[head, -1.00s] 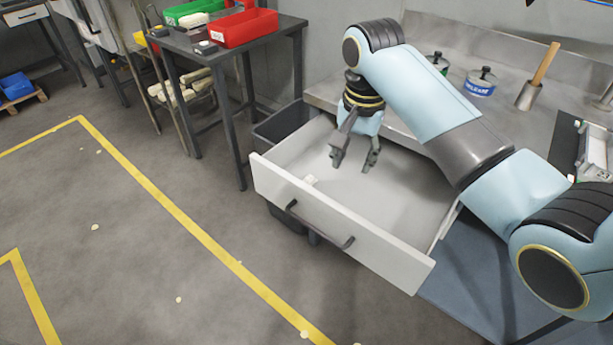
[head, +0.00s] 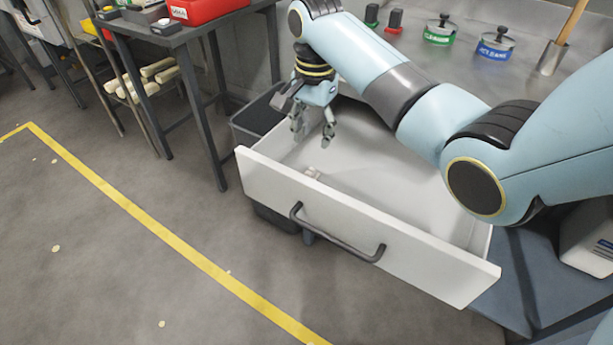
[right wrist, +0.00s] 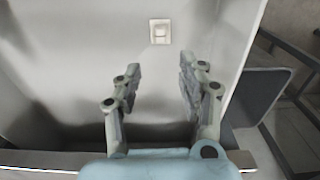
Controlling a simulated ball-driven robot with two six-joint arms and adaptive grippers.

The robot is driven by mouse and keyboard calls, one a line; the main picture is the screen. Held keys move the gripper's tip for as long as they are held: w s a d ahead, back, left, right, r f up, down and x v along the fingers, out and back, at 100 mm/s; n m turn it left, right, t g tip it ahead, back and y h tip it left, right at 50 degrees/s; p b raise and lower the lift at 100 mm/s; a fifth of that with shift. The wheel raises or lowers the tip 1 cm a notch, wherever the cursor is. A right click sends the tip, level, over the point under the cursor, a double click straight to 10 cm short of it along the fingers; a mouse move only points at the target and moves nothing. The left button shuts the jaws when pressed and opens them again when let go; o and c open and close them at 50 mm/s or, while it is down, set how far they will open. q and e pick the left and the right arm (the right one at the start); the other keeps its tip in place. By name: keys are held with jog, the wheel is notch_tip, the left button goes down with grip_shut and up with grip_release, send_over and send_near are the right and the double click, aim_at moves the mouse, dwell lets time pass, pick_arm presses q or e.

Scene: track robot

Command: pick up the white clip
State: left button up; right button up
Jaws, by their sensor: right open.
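The white clip (head: 312,173) is a small pale piece lying on the floor of the open drawer (head: 345,216), close behind its front panel. In the right wrist view the clip (right wrist: 160,31) shows beyond the fingertips, near the top middle. My right gripper (head: 312,139) is open and empty above the drawer, farther back than the clip and apart from it. Its spread fingers also show in the right wrist view (right wrist: 157,80). My left gripper is not in view.
A dark bin (head: 258,122) stands left of the drawer. A dark table with a red box (head: 205,10) is at the upper left. Tins (head: 441,30) and a holder with a wooden handle (head: 552,57) stand on the metal counter. The floor in front is clear.

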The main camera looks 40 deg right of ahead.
aim_at(310, 170)
notch_tip(310, 170, down, 4)
jog(key=shift+r+b, duration=0.1)
jog(key=shift+b, duration=0.2)
jog(key=f, duration=0.2)
jog(key=f+b, duration=0.1)
jog(key=f, duration=0.2)
jog(key=shift+s+a+f, duration=0.1)
jog(key=shift+a+f, duration=0.2)
jog(key=shift+a, duration=0.1)
jog(key=c, duration=0.8)
